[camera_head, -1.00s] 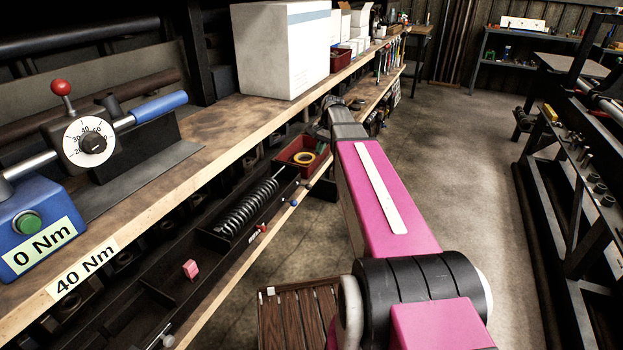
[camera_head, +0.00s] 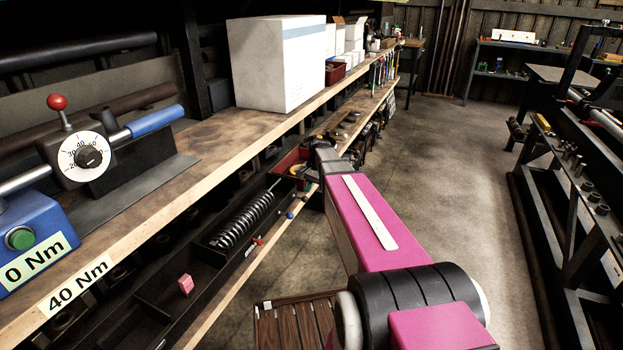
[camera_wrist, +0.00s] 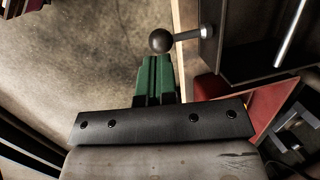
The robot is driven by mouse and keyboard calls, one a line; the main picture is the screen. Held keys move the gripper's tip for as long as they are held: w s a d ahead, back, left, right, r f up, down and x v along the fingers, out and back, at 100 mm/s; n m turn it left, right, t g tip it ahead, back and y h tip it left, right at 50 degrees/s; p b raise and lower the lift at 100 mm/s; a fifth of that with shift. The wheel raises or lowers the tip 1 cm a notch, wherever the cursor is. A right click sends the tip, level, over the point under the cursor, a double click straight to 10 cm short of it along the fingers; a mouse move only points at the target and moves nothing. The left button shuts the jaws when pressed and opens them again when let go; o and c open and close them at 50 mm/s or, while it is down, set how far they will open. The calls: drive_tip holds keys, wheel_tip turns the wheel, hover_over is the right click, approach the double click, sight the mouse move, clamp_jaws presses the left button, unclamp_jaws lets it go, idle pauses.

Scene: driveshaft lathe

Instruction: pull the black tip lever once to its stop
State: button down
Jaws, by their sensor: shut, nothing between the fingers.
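The green fingers of my gripper (camera_wrist: 156,66) are shut and empty. Their tips are just below the knob in the picture; I cannot tell whether they touch it. In the head view my arm reaches to the lower shelf by the red bin, and its own links hide the fingers. I cannot make out the black knob there.
A red bin (camera_head: 291,161) stands on the lower shelf, near a black tray (camera_head: 203,270) with a coil spring (camera_head: 240,216). Small red and blue knobs line the shelf edge. The upper bench (camera_head: 222,130) overhangs on the left. The floor (camera_head: 440,170) to the right is open.

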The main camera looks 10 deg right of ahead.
drive_tip(key=shift+x, duration=1.15)
drive_tip(key=shift+f, duration=0.1)
drive_tip(key=f+t+y, duration=0.1)
drive_tip(key=y, duration=0.1)
drive_tip(key=f+t+y, duration=0.1)
drive_tip(key=f+y, duration=0.1)
drive_tip(key=f+t+y, duration=0.1)
drive_tip(key=f+t, duration=0.1)
drive_tip(key=shift+s+d+n+y, duration=0.2)
drive_tip(key=shift+d+n+y, duration=0.15)
drive_tip(key=shift+n+y, duration=0.05)
drive_tip(key=shift+f, duration=0.25)
drive_tip(key=v, duration=1.4)
drive_tip(key=shift+s+d+f, duration=0.25)
drive_tip(key=shift+d+f, duration=0.05)
